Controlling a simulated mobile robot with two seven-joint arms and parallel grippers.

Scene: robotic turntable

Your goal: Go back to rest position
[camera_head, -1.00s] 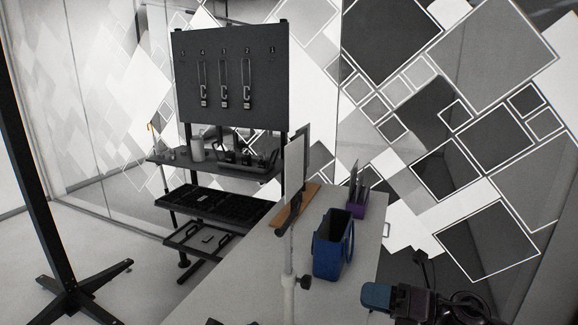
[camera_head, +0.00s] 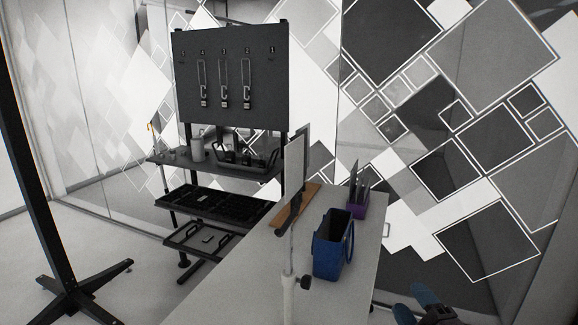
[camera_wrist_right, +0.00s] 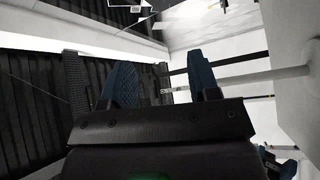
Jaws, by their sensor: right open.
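My right gripper (camera_head: 416,304) shows at the bottom right of the head view, beside the right end of the table and apart from it. Its blue fingertips are spread, with nothing between them. In the right wrist view the same gripper (camera_wrist_right: 163,85) has its two blue fingers apart and empty. My left gripper is not in view.
A pale table (camera_head: 258,262) carries a blue bin (camera_head: 328,255), a purple holder (camera_head: 356,205) and an upright screen on a stand (camera_head: 290,255). Behind are a dark tool board (camera_head: 228,110) and a shelf rack (camera_head: 200,208). A black post (camera_head: 35,205) stands at the left.

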